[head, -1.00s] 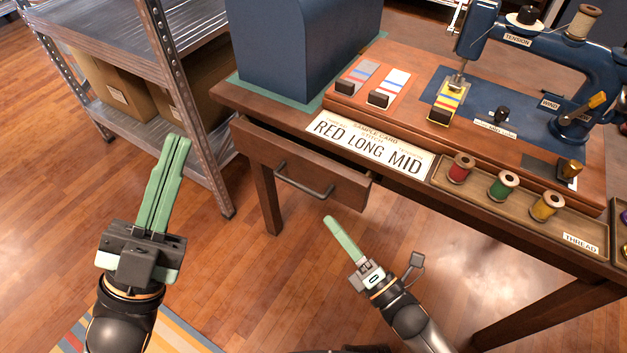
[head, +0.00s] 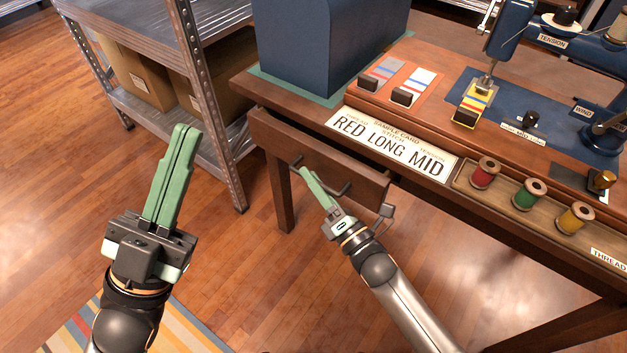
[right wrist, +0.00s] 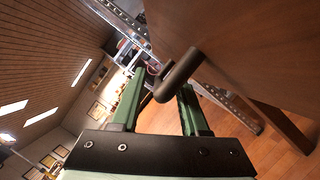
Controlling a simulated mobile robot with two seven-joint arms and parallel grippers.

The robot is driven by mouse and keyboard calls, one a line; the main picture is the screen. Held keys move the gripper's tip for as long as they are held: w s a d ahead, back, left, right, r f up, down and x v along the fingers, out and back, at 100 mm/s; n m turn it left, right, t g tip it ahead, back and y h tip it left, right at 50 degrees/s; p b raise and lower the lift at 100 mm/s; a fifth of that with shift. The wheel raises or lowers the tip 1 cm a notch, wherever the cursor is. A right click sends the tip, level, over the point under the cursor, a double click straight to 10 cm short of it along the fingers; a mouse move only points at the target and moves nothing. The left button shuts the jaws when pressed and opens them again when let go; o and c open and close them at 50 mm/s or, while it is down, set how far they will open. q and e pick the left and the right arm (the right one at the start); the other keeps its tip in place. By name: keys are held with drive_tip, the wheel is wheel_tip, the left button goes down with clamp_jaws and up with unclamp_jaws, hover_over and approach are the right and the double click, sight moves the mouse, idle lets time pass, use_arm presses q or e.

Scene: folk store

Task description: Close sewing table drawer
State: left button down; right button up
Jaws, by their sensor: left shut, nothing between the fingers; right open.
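The sewing table drawer (head: 275,139) is pulled out a little from under the tabletop. Its dark bar handle (head: 343,187) is on the front, partly hidden by my right gripper (head: 308,177). My right gripper is open at the drawer front. In the right wrist view the handle (right wrist: 180,75) shows close to the fingertips, between the two green fingers (right wrist: 160,98); I cannot tell whether they touch it. My left gripper (head: 184,130) is shut and empty, held over the floor left of the table.
The sewing table (head: 500,225) carries a blue sewing machine (head: 508,35), a sample card (head: 390,145), and a tray (head: 465,184) with thread spools. A metal shelf (head: 215,120) with cardboard boxes stands left of the table. A striped rug (head: 190,330) lies in front.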

drive_tip(key=shift+w+a, duration=0.1)
drive_tip(key=shift+w, duration=0.05)
drive_tip(key=shift+c, duration=0.3)
clamp_jaws()
idle(1.1)
